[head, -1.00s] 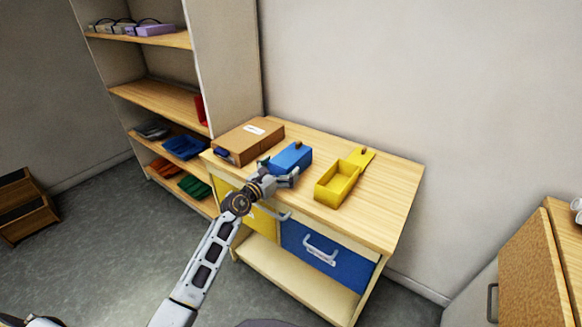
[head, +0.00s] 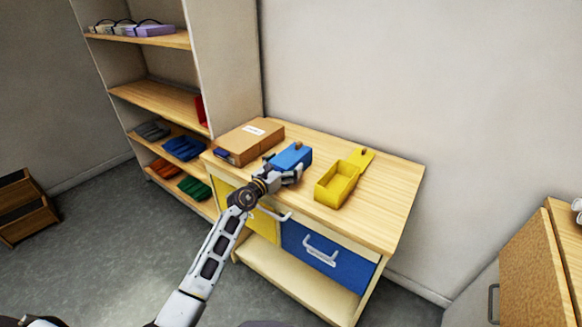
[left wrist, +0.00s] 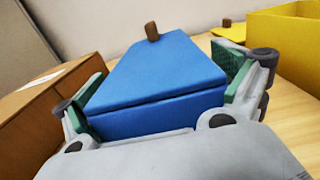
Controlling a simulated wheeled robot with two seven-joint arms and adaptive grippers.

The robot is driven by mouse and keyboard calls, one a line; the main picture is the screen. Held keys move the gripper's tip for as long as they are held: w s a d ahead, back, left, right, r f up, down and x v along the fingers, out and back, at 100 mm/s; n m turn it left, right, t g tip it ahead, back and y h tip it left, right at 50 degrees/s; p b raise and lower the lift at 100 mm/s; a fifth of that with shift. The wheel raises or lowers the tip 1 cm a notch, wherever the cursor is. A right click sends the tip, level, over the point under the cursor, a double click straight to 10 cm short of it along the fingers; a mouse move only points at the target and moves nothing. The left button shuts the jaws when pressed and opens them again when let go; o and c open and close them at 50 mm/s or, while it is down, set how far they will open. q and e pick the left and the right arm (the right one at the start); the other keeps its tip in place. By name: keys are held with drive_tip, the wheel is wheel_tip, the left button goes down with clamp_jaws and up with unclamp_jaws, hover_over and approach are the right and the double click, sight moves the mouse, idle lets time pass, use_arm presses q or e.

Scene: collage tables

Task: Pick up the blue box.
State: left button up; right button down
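The blue box (head: 293,156) stands on the wooden table top with its lid on and a small brown knob on the lid. My left gripper (head: 283,169) is at the box's near end. In the left wrist view the blue box (left wrist: 155,85) sits between the two green-padded fingers of my left gripper (left wrist: 160,105). The right finger is against or very near the box's side, and the left finger is close to the other side. Whether both pads press on it is hard to tell. My right gripper is not in view.
A cardboard box (head: 246,141) stands close on the left of the blue box. An open yellow box (head: 337,184) stands to the right, with its yellow lid (head: 361,158) behind it. The table's right end is clear. A shelf unit (head: 160,94) stands at the left.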

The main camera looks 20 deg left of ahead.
use_arm(q)
drive_tip(key=c, duration=0.8)
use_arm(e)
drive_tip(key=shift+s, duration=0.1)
use_arm(q)
drive_tip(key=shift+r, duration=0.15)
drive_tip(key=shift+r, duration=0.45)
drive_tip(key=shift+r+p, duration=0.4)
drive_tip(key=shift+p, duration=0.05)
wheel_tip(320, 180, up, 7)
drive_tip(key=shift+f+p, duration=0.15)
drive_tip(key=shift+p, duration=0.95)
drive_tip(key=shift+r, duration=0.75)
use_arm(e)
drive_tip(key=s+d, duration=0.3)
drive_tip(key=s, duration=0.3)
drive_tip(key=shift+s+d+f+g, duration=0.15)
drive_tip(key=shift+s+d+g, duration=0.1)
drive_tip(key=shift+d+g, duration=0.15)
use_arm(q)
drive_tip(key=shift+s+f, duration=0.1)
drive_tip(key=shift+s, duration=0.05)
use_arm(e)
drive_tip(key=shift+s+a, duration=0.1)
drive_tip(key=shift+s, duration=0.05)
